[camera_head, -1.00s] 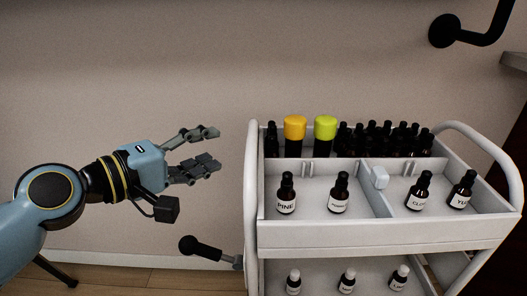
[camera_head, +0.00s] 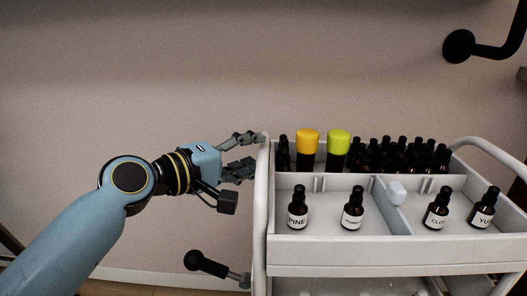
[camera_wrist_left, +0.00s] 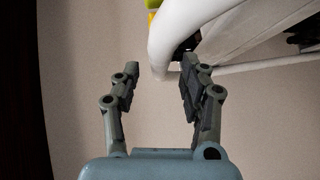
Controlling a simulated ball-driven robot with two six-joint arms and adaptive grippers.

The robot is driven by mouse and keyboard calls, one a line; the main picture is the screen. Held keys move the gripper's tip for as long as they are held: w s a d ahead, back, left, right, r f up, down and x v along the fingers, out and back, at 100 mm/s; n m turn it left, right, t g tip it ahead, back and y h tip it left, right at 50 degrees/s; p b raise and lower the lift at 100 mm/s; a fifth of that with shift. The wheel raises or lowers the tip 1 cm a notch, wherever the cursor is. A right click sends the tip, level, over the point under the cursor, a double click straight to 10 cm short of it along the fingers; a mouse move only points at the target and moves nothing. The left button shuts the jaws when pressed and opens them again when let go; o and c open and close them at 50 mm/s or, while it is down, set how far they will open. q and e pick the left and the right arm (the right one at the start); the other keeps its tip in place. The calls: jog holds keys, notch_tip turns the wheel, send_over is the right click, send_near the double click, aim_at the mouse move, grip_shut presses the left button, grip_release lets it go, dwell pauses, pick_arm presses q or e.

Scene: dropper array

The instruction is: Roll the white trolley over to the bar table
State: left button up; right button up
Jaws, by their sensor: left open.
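The white trolley (camera_head: 330,240) stands at the right of the head view, with bottles on its upper tray. Its left end has a white curved handle (camera_head: 262,190), which also shows at the top of the left wrist view (camera_wrist_left: 165,45). My left gripper (camera_head: 256,155) is open beside this handle, its upper fingertip close against it in the picture. In the left wrist view the open fingers (camera_wrist_left: 161,66) point at the handle, which lies just ahead of the gap between them. Contact cannot be told. My right gripper is out of view. I cannot make out the bar table for sure.
Brown labelled bottles (camera_head: 298,210) and bottles with a yellow cap (camera_head: 308,140) and a green cap (camera_head: 339,142) stand upright in the tray. A black rounded rod (camera_head: 205,263) juts left beside the trolley. A black wall pipe (camera_head: 460,46) is at upper right.

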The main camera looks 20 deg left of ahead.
aim_at(263, 150)
pick_arm(q)
jog(key=shift+x, duration=1.65)
grip_shut()
